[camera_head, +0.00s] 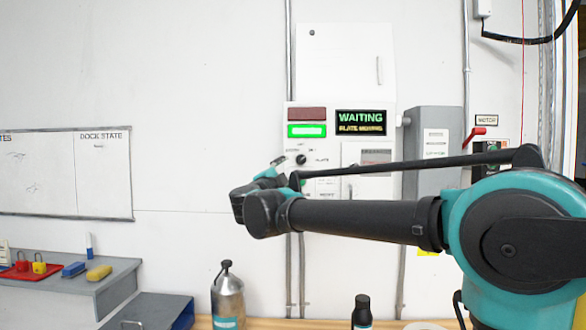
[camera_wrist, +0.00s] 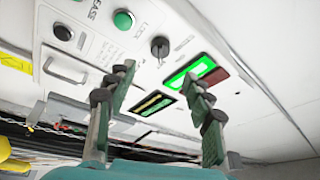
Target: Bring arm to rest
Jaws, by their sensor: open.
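My gripper (camera_wrist: 160,78) is open and empty in the wrist view, its two fingers spread apart in front of the control panel (camera_wrist: 92,22). In the head view my gripper (camera_head: 274,172) is partly hidden by my wrist, and the arm reaches from the right across the picture toward the panel (camera_head: 379,149). A dark knob (camera_wrist: 159,47) and a green button (camera_wrist: 123,20) show near the fingers, with no contact visible. The panel's display (camera_head: 360,122) reads WAITING, and a green lit window (camera_head: 307,131) is beside it.
A grey box (camera_head: 433,123) with a red lever (camera_head: 474,136) is right of the panel. A grey bench (camera_head: 104,272) with padlocks and an eraser stands at left. A metal bottle (camera_head: 228,297) and a dark bottle (camera_head: 362,311) stand below the arm.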

